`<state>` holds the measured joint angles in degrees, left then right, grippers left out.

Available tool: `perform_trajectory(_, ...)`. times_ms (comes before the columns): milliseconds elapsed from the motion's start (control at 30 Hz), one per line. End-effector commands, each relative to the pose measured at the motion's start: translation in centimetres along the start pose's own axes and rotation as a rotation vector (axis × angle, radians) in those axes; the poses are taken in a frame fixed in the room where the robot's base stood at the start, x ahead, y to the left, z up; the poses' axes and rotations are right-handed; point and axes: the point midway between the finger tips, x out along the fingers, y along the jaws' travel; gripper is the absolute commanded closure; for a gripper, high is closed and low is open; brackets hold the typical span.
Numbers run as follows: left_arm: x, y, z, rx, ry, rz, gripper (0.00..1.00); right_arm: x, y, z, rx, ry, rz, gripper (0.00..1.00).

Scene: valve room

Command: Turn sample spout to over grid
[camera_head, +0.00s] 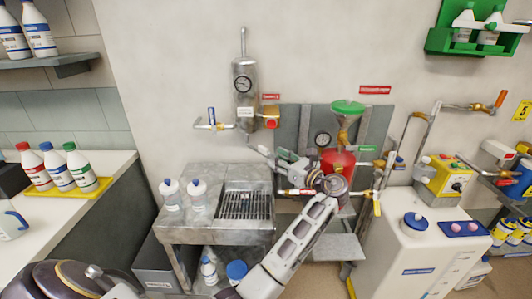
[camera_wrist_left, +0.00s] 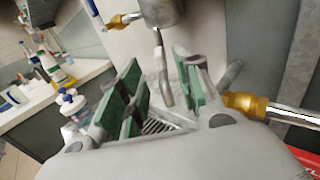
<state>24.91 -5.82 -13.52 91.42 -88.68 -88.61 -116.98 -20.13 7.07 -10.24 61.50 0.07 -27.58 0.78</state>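My left gripper (camera_head: 262,154) is in front of the wall, above the grid. Its green-padded fingers (camera_wrist_left: 157,88) are apart, with the spout visible in the gap beyond them; I see no contact. My right gripper is not in view.
Two white bottles (camera_head: 183,193) stand on the bench left of the grid. A blue-handled valve (camera_head: 211,120) is left of the cylinder.

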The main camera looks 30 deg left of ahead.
Motion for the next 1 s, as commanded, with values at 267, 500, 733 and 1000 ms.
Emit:
perform_trajectory(267,3.8,0.1,0.0,0.000,-0.002,0.003,0.66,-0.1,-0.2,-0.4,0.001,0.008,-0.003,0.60)
perform_trajectory(500,6.0,0.0,0.0,0.001,-0.001,0.002,0.66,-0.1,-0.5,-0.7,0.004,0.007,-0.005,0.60)
perform_trajectory(733,6.7,0.0,0.0,0.000,-0.001,0.000,0.66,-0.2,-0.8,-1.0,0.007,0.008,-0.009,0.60)
perform_trajectory(1000,6.7,0.0,0.0,0.000,-0.001,0.001,0.72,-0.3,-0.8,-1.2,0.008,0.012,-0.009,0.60)
